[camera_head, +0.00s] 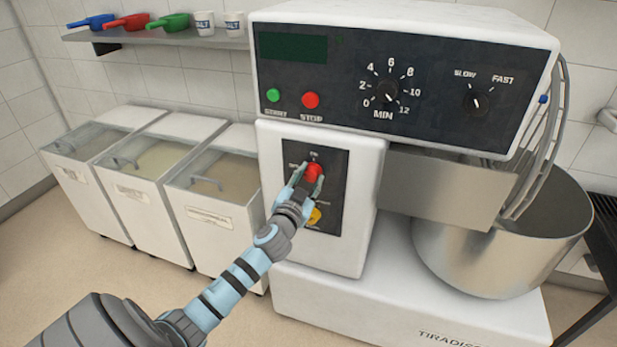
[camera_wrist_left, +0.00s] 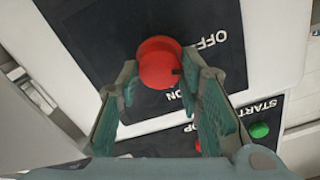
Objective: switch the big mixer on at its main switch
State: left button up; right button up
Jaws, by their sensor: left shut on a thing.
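The big mixer (camera_head: 330,300) is white with a steel bowl (camera_head: 500,255). Its main switch is a red rotary knob (camera_head: 314,172) on a black plate (camera_head: 328,212) below the control panel. My left gripper (camera_head: 306,182) reaches the knob from the lower left and partly covers it and the plate's lettering. In the left wrist view the red knob (camera_wrist_left: 158,62) sits between the two green fingertips (camera_wrist_left: 158,85), which are shut on it. A small dark mark shows on its right side there, with OFF and ON lettering nearby, upside down. My right gripper is not in view.
The panel above has a dark, blank display (camera_head: 292,47), a green START button (camera_head: 273,95), a red STOP button (camera_head: 311,100) and two dials. A yellow control (camera_head: 314,215) sits just below the gripper. Several ingredient bins (camera_head: 215,195) stand left.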

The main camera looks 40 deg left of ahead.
pick_arm(q)
jog(key=m, duration=0.3)
jog(key=shift+d+m+p, duration=0.1)
jog(key=shift+m+p, duration=0.2)
jog(key=shift+p, duration=0.1)
jog(key=m+p, duration=0.1)
jog(key=m, duration=0.2)
jog(key=shift+f+m, duration=0.1)
jog(key=shift+m, duration=0.2)
jog(key=m+p, duration=0.1)
jog(key=m, duration=0.5)
jog(key=shift+f, duration=0.15)
jog(key=shift+m, duration=0.3)
jog(key=o, duration=1.2)
jog(key=shift+d, duration=0.1)
jog(key=shift+c, duration=0.2)
jog(key=v, duration=1.2)
jog(key=shift+w, duration=0.1)
